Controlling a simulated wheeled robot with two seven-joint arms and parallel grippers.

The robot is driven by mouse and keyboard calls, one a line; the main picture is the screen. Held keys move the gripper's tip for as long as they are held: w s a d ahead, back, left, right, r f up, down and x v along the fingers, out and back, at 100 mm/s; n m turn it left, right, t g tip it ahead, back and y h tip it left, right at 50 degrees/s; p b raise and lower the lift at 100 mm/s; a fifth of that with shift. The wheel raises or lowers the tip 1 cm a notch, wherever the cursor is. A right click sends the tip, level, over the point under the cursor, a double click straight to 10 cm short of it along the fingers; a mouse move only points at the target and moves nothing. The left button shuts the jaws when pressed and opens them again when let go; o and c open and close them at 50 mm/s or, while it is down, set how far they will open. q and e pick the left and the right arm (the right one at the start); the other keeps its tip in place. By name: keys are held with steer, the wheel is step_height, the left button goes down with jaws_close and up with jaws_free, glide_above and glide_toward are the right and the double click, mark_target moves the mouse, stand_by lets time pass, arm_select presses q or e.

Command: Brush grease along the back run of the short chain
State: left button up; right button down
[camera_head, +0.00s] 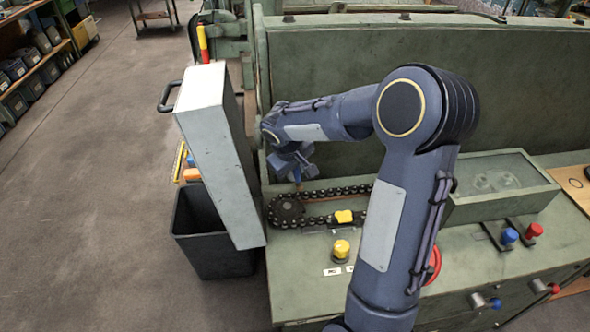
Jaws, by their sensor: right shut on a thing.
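The short chain (335,191) is a dark loop lying on the green bench top, running around a dark sprocket (289,208) at its left end. Its back run goes right from the sprocket until my right arm hides it. A yellow piece (344,216) sits on the front run. My right gripper (295,168) is over the left end of the back run, near the sprocket. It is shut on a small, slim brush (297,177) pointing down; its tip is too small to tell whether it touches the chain. My left gripper is not in view.
A tilted grey panel (210,150) stands left of the chain, above a black bin (200,240). A green machine wall (330,60) rises behind. A yellow knob (341,249) stands in front; a clear-topped box (500,180) and blue and red knobs (508,236) are right.

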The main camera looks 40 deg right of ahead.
steer(key=shift+f+b, duration=0.45)
steer(key=s+d+p, duration=0.1)
steer(key=s+d, duration=0.4)
steer(key=d, duration=0.4)
steer(key=s+d+p, duration=0.1)
steer(key=s+d, duration=0.4)
steer(key=d, duration=0.5)
steer(key=shift+s+f, duration=0.15)
steer(key=shift+f, duration=0.1)
stand_by(1.5)
steer(key=shift+w+a+b, duration=0.8)
steer(key=shift+w+a, duration=0.9)
steer(key=shift+a, duration=1.45)
steer(key=shift+w+a+b, duration=0.75)
steer(key=shift+w+a, duration=1)
steer(key=shift+a, duration=1.45)
steer(key=shift+w+a+b, duration=0.8)
steer(key=shift+w+a, duration=0.9)
steer(key=shift+a, duration=1.45)
